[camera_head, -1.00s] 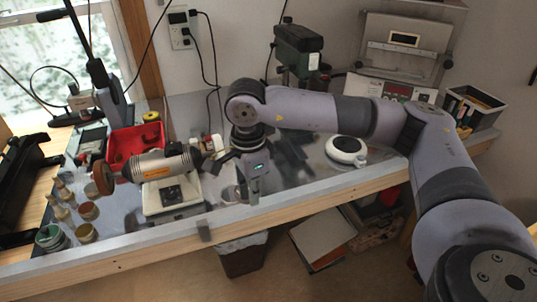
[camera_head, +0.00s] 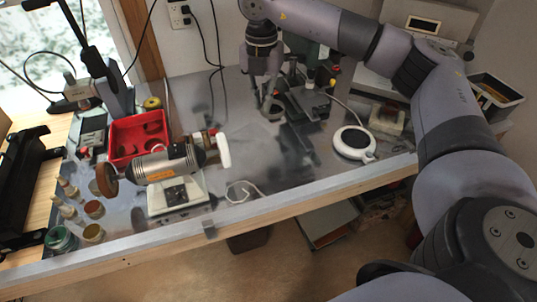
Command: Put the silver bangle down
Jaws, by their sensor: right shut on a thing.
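My right gripper (camera_head: 270,106) points down over the back middle of the metal-topped bench (camera_head: 215,100). It is shut on a small, greyish, ring-like thing, which I take to be the silver bangle (camera_head: 273,108). The fingers cover part of it, and I cannot tell whether it touches the bench top. My left gripper is not in view.
A polishing motor (camera_head: 165,165) and red tray (camera_head: 138,140) stand left. A dark vise-like tool (camera_head: 305,103) is just right of the gripper, with a round white device (camera_head: 354,143) beyond. Bench is clear left of the gripper.

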